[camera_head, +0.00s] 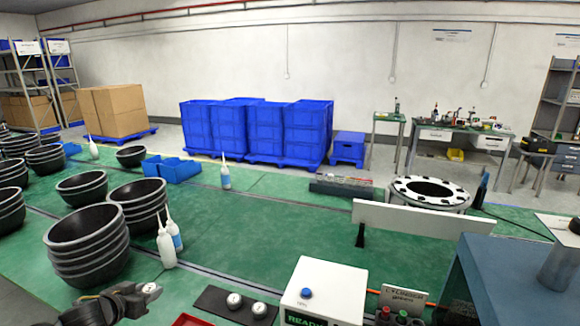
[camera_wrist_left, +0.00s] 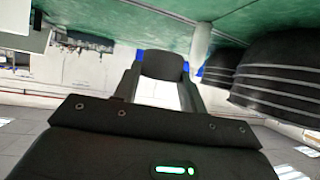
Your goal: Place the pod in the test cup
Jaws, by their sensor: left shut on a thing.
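My left gripper (camera_head: 148,290) is low at the left in the head view, above the green bench and in front of the black bowls. I cannot tell for sure which thing is the test cup. A dark plate with two round white-topped pieces (camera_head: 233,300) lies to the right of the gripper. My right gripper is not in view.
Stacked black bowls (camera_head: 86,240) stand beside the left gripper. White bottles (camera_head: 165,246) stand just behind it. A white box with a blue button (camera_head: 326,284) is at the front. A blue-grey block (camera_head: 510,275) is at the right. The bench middle is clear.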

